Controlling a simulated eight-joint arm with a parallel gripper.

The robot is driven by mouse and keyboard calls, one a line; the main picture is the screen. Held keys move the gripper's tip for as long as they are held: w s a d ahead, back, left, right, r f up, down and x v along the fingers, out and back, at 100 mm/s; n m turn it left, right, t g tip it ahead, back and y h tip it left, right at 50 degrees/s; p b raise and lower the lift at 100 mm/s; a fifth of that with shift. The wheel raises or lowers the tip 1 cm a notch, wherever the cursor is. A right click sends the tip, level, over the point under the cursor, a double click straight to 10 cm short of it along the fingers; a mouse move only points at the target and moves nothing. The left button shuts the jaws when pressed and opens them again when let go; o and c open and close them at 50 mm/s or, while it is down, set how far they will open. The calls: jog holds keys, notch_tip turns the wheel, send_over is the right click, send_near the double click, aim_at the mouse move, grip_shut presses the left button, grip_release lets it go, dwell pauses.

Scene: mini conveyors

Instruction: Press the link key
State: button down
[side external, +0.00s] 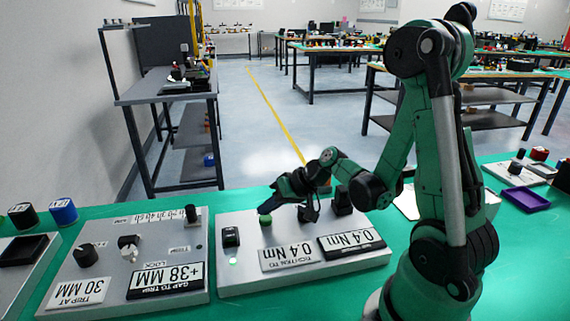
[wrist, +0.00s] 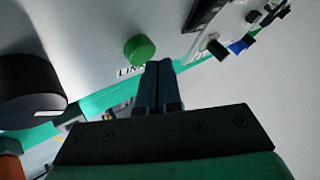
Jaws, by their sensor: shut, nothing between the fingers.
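The link key is a round green button (wrist: 139,49) on a pale panel in the wrist view, beside a partly covered label (wrist: 130,72) reading "LINK". In the side view the green button (side external: 265,221) stands on the grey panel (side external: 238,276), just below my gripper (side external: 266,209). My gripper is shut and empty, with its two dark fingers together. In the wrist view its fingertips (wrist: 158,65) are just right of and below the button. I cannot tell whether they touch it.
The same panel carries a black rocker switch (side external: 230,236), a "0.4 Nm" plate (side external: 287,256) and a dark display (side external: 350,242). A purple tray (side external: 525,199) lies at far right.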

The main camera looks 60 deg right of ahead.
aim_at(270, 218)
jog(key=shift+r, duration=0.1)
jog(key=shift+r, duration=0.3)
jog(key=shift+r, duration=0.1)
jog(key=shift+r, duration=2.4)
jog(key=s+a+r+n+g+h, duration=0.1)
jog(key=s+a+r+n+h, duration=0.2)
jog(key=a, duration=0.5)
jog(key=shift+s+a+n, duration=0.35)
jog(key=shift+s+n, duration=0.45)
jog(key=shift+n, duration=0.1)
